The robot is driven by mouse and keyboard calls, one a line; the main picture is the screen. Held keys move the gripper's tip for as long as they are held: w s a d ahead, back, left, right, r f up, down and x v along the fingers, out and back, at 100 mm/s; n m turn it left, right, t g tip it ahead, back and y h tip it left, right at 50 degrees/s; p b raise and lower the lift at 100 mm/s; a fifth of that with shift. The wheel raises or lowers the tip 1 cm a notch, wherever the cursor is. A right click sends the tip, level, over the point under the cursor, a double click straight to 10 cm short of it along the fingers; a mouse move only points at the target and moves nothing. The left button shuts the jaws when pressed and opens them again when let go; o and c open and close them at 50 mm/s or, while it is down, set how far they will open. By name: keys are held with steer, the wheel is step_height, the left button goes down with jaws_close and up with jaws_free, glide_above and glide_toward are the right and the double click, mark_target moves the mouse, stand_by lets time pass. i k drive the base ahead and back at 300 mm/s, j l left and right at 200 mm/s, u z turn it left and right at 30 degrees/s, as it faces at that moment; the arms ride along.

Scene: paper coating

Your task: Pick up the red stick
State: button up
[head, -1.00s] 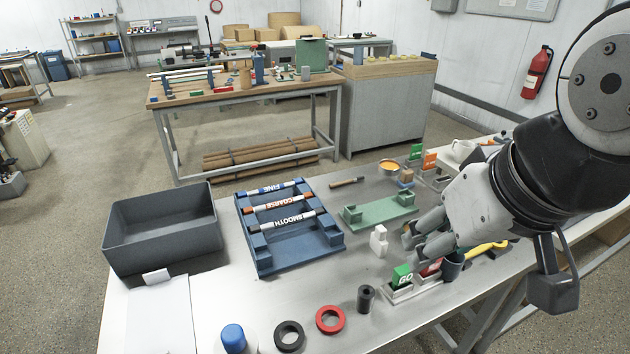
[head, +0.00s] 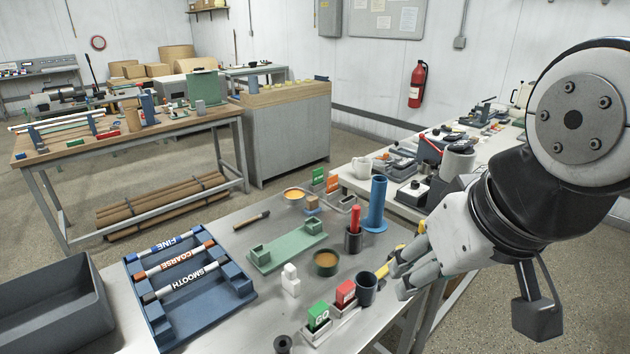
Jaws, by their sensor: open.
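A red stick (head: 356,217) stands upright in a small dark cup (head: 353,241) on the grey table (head: 215,325). Its lower part is hidden inside the cup. My gripper (head: 389,280) is to the right of and nearer than the stick, apart from it. It is open and its fingers point left, with nothing seen between them.
A tall blue cylinder (head: 378,200) stands just behind the red stick. A green pot (head: 326,263), an empty dark cup (head: 367,289) and the GO and red blocks (head: 345,291) stand nearby. A blue rack (head: 190,300) holds several marked rods.

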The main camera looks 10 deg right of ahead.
mark_target(356, 210)
steer(key=z, duration=0.15)
steer(key=i+l+u, duration=0.3)
steer(key=l, duration=0.35)
steer(key=i+l+u, duration=0.2)
steer(key=l, duration=0.15)
steer(key=i+l+u, duration=0.15)
steer(key=l, duration=0.2)
steer(key=l+u, duration=0.15)
steer(key=l, duration=0.2)
steer(key=i, duration=0.05)
